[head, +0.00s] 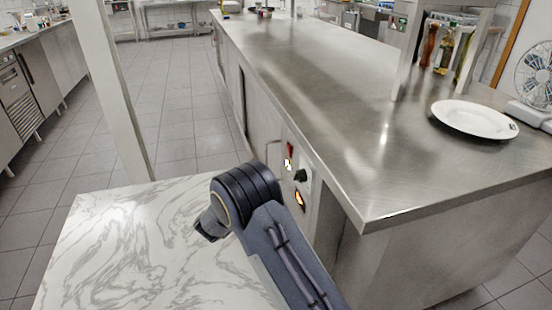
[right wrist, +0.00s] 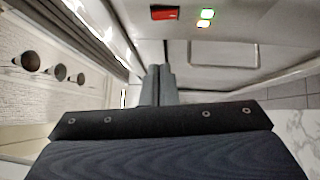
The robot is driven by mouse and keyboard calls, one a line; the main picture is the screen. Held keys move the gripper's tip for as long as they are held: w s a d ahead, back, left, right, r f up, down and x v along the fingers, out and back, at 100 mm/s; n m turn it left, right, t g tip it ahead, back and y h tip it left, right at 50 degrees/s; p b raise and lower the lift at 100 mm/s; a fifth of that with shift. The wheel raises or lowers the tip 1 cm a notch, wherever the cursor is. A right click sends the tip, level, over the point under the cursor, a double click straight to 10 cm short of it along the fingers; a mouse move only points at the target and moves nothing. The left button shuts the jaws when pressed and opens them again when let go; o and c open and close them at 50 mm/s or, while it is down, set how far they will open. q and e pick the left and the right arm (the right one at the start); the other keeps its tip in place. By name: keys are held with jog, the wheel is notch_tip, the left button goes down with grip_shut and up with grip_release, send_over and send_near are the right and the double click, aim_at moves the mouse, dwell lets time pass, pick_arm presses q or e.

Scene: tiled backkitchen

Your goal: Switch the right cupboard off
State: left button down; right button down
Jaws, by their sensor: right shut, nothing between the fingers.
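The steel cupboard under the long counter shows a control strip on its side in the head view. The strip carries a red switch (head: 290,149), a small white light (head: 288,164), a black knob (head: 301,176) and an orange-lit switch (head: 299,199). My right arm stands in front of the lower strip; its gripper cannot be made out there. In the right wrist view my right gripper (right wrist: 159,75) is shut and empty, its fingers pointing at the steel front. A red switch (right wrist: 165,13) and two lit greenish-white lights (right wrist: 206,18) lie beyond the fingertips, apart from them. My left gripper is out of view.
A marble-topped table (head: 130,245) stands at the lower left, close to my right arm. Tiled floor (head: 180,110) is clear between the units.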

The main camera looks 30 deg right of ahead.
jog(key=b, duration=0.1)
send_near(288, 148)
jog(key=w, duration=0.5)
jog(key=d, duration=0.3)
jog(key=s+d+b, duration=0.1)
jog(key=d, duration=0.1)
jog(key=shift+d+r, duration=0.1)
jog(key=shift+r, duration=0.05)
jog(key=shift+d+r+m+p, duration=0.15)
jog(key=shift+d+m+p, duration=0.15)
jog(key=shift+p, duration=0.5)
jog(key=shift+s, duration=0.1)
